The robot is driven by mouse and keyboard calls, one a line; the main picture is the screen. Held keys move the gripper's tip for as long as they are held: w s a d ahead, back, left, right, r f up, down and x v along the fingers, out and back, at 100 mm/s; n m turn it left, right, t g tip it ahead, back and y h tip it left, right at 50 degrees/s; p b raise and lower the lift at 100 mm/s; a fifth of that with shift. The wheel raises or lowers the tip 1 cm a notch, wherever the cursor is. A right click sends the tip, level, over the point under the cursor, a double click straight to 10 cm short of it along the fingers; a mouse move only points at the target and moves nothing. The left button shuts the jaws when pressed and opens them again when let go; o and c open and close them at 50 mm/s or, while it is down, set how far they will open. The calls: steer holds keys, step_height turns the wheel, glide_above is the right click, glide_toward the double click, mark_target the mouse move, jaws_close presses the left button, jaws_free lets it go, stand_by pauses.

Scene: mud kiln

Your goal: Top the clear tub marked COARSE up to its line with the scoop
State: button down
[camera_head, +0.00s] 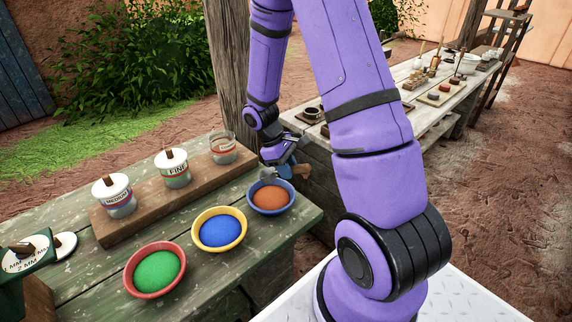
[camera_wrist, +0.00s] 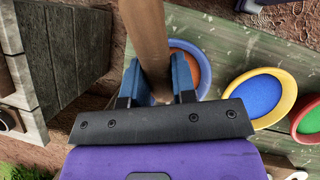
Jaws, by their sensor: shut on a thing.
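My gripper (camera_head: 286,166) is shut on the wooden handle of the scoop (camera_head: 301,170). The scoop's small grey head is near the far rim of the blue bowl of orange grains (camera_head: 271,197); I cannot tell if it holds any. In the wrist view the scoop's handle (camera_wrist: 146,35) runs between the blue fingers (camera_wrist: 158,84), and its head is hidden. An open clear tub (camera_head: 222,148) with a red line and some grey content stands at the right end of a wooden board, left of my gripper. Its label is not readable; its neighbours read FINE and MEDIUM.
Lidded tubs FINE (camera_head: 174,168) and MEDIUM (camera_head: 115,196) share the board (camera_head: 150,205). A yellow bowl of blue grains (camera_head: 219,230) and a red bowl of green grains (camera_head: 155,270) stand in front. A sign (camera_head: 22,256) is at left. A second table (camera_head: 400,75) stands behind.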

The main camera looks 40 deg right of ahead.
steer(key=shift+f, duration=4.7)
steer(key=shift+f, duration=0.45)
